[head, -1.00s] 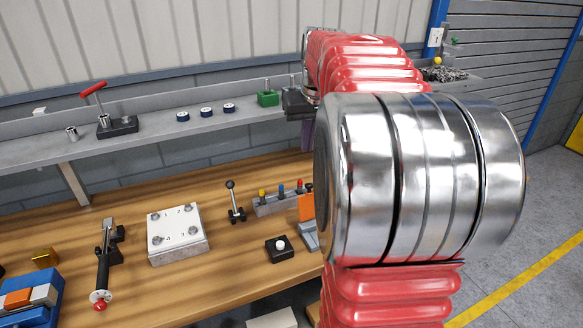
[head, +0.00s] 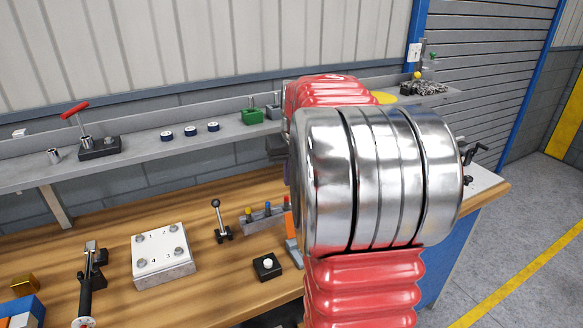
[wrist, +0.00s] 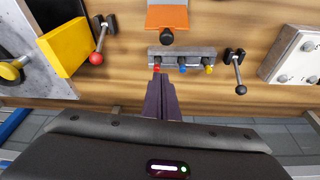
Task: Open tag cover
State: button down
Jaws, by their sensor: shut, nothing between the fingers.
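No label marks a tag cover. An orange plate with a black knob (wrist: 167,20) on a grey base is the likeliest, at the top middle of the wrist view; in the head view my arm mostly hides it. My gripper (wrist: 158,76) shows in the wrist view as dark purple fingers, closed together and empty. Its tips appear close to the red-topped end of a grey block with red, blue and yellow pegs (wrist: 182,54), short of the orange plate in the picture. I cannot tell whether they touch the block. In the head view my arm hides most of the gripper.
A yellow block (wrist: 64,46) and a red-ball lever (wrist: 98,50) lie left in the wrist view. A grey shelf (head: 30,175) runs behind.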

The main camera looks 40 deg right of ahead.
jog(key=shift+s+a+f, duration=0.35)
jog(key=shift+s+f, duration=0.25)
jog(key=shift+s, duration=0.15)
jog(key=shift+s+a+f, duration=0.35)
jog(key=shift+s+f, duration=0.25)
jog(key=shift+s, duration=0.15)
jog(key=shift+s+a+r+t, duration=0.2)
jog(key=shift+s+t, duration=0.3)
jog(key=shift+s, duration=0.25)
jog(key=shift+s+a+r, duration=0.1)
jog(key=shift+s+a, duration=0.05)
jog(key=shift+s, duration=0.4)
jog(key=shift+w, duration=0.1)
